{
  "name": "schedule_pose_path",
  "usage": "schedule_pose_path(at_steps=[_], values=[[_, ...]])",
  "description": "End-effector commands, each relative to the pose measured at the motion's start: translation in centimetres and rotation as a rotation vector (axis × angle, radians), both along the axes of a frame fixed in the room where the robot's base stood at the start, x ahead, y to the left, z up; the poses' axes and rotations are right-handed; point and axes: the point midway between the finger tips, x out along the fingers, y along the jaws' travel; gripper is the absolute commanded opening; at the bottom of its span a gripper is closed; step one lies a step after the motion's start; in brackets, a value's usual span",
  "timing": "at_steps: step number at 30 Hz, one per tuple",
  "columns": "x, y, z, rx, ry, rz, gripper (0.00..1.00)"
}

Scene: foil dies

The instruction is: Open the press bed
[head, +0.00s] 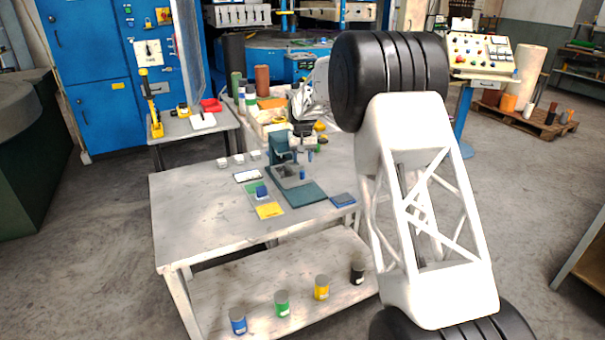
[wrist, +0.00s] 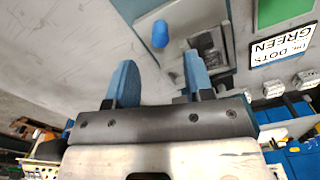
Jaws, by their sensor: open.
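The small teal press (head: 280,148) stands on the white table, with a dark teal base plate (head: 305,196) in front of it. A grey bed-like part (head: 291,181) sits low in the press; I cannot tell how far out it is. In the wrist view, a blue knob (wrist: 160,34) stands out beside a grey metal part (wrist: 206,42) of the press. My gripper (wrist: 159,72) is open, its two blue fingers apart with nothing between them. The knob lies beyond the fingertips, apart from them. In the head view my gripper is hard to make out beside the press.
A card reading "DIE: DOTS GREEN" (wrist: 283,46) lies near a green piece (wrist: 284,10). A yellow sheet (head: 269,211) and a blue pad (head: 343,200) lie on the table (head: 195,215). Its left part is clear. Several coloured jars (head: 282,303) stand on the lower shelf.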

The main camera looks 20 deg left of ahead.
Motion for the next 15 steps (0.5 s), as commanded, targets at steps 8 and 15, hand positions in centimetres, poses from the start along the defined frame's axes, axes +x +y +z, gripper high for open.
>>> schedule_pose_path(at_steps=[8, 15], values=[[0.0, 0.0, -4.2, 0.000, 0.000, 0.000, 0.48], [0.0, 0.0, -6.2, 0.000, -0.001, 0.000, 0.48]])
